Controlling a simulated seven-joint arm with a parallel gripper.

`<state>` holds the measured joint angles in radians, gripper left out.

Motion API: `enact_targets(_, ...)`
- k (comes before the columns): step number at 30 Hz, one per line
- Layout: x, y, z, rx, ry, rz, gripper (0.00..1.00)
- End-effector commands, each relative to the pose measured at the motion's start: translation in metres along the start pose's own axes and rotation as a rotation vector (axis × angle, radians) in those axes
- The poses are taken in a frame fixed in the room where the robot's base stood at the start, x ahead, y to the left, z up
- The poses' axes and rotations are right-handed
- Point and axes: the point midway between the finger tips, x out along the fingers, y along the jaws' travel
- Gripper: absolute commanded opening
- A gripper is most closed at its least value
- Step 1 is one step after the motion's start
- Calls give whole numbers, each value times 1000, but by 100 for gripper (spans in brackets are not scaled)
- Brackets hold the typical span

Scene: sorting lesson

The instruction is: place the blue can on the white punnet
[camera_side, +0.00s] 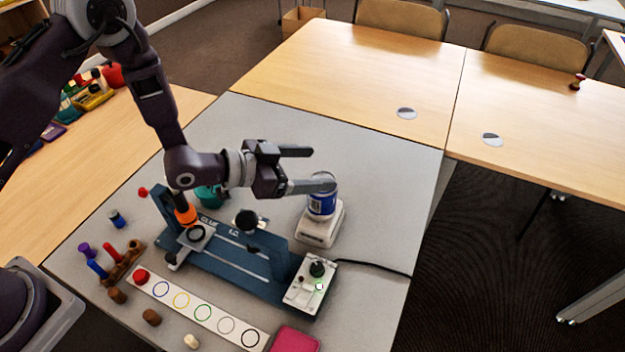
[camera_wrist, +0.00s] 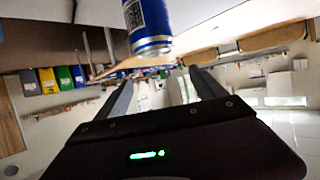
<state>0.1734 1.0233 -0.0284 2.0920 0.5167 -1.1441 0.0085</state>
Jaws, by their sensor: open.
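The blue can (camera_side: 321,204) is upright on a low white block-like stand (camera_side: 320,232), which looks like a small scale; I cannot tell if this is the white punnet. My gripper (camera_side: 322,168) is open and sideways, its fingers pointing right in the side view. The nearer finger overlaps the can's top in the picture; contact cannot be told. In the wrist view the can (camera_wrist: 148,28) shows at the top, beyond the open fingers (camera_wrist: 162,88), with nothing held between them. No clear punnet shape shows elsewhere.
A blue rack-like fixture (camera_side: 228,262) lies below my gripper, with a black knob and white box at its right end. A strip of coloured rings (camera_side: 203,311), pegs and a pink case (camera_side: 296,340) lie in front. The grey table behind the can is clear.

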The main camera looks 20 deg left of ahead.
Motion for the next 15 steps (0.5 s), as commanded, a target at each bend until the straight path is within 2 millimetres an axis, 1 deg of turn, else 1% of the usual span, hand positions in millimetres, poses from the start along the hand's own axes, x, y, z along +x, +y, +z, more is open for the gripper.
enact_targets(1,-2,0,-4,1,2,0,80)
enact_targets(3,-3,0,-7,0,0,0,80)
enact_targets(11,-4,-2,-9,2,-4,-5,80)
enact_targets(14,-16,-18,-30,22,-44,-59,80)
enact_targets(15,-28,-30,-44,31,-77,-101,80)
